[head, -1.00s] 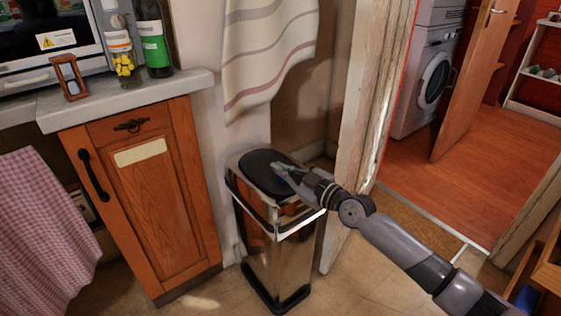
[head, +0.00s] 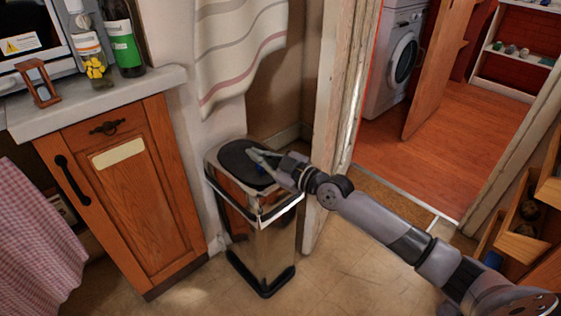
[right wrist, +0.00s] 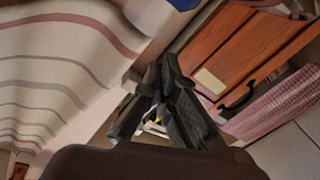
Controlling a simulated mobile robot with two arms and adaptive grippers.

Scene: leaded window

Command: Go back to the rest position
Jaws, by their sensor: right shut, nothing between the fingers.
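My right gripper (head: 258,156) reaches in from the lower right in the head view and shows over the black lid of a shiny metal trash bin (head: 268,240). Its fingers are shut with nothing between them. Whether it touches the lid cannot be told. In the right wrist view the gripper's dark fingers (right wrist: 158,88) come together in the middle of the picture. The bin's lid looks closed. My left gripper is not in view.
A wooden cabinet (head: 125,190) with a counter (head: 110,97) stands left of the bin. A striped towel (head: 240,50) hangs above it. A white-painted door frame (head: 338,110) rises behind my right arm. Wooden shelves (head: 525,235) stand at the right edge. Tiled floor is clear in front.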

